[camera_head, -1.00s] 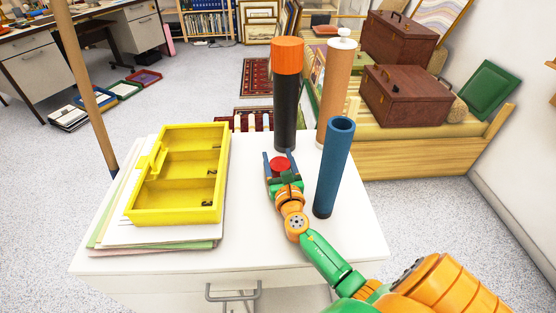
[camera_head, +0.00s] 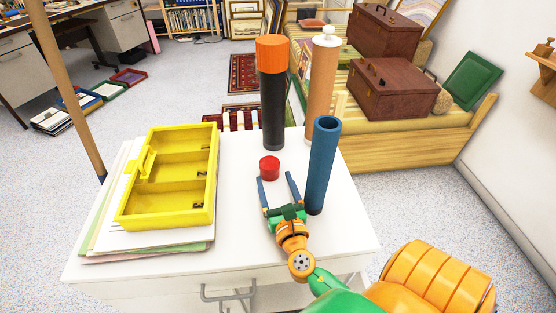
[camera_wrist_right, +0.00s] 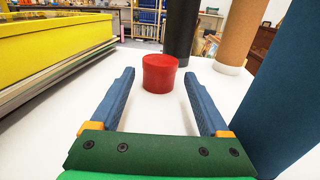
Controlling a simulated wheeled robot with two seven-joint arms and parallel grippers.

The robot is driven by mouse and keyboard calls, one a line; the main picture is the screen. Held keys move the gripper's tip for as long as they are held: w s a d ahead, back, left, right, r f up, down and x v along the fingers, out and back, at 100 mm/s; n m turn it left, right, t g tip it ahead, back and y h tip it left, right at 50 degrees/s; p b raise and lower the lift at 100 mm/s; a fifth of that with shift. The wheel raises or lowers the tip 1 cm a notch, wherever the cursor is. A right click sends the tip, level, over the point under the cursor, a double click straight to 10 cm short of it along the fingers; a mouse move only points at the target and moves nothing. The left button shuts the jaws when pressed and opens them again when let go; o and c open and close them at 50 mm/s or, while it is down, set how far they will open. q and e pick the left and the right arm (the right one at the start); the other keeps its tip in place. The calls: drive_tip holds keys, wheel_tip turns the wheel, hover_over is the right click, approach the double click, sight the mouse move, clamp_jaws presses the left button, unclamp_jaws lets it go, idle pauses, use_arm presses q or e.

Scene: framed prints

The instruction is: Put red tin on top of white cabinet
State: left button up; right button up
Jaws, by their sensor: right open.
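The red tin (camera_head: 269,168) stands upright on the white top of the white cabinet (camera_head: 165,250). In the right wrist view the tin (camera_wrist_right: 160,74) sits just beyond the fingertips, centred between them and apart from both. My right gripper (camera_head: 277,190) is open and empty, low over the cabinet top on the near side of the tin. It also shows in the right wrist view (camera_wrist_right: 163,85) with its two blue fingers spread. My left gripper is not in view.
A blue tube (camera_head: 322,165) stands close to the right finger. A black tube with an orange cap (camera_head: 272,95) and a tan tube (camera_head: 320,85) stand behind the tin. A yellow tray (camera_head: 168,215) lies on papers at left.

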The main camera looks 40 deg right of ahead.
drive_tip(key=shift+v, duration=1.35)
drive_tip(key=shift+r, duration=0.15)
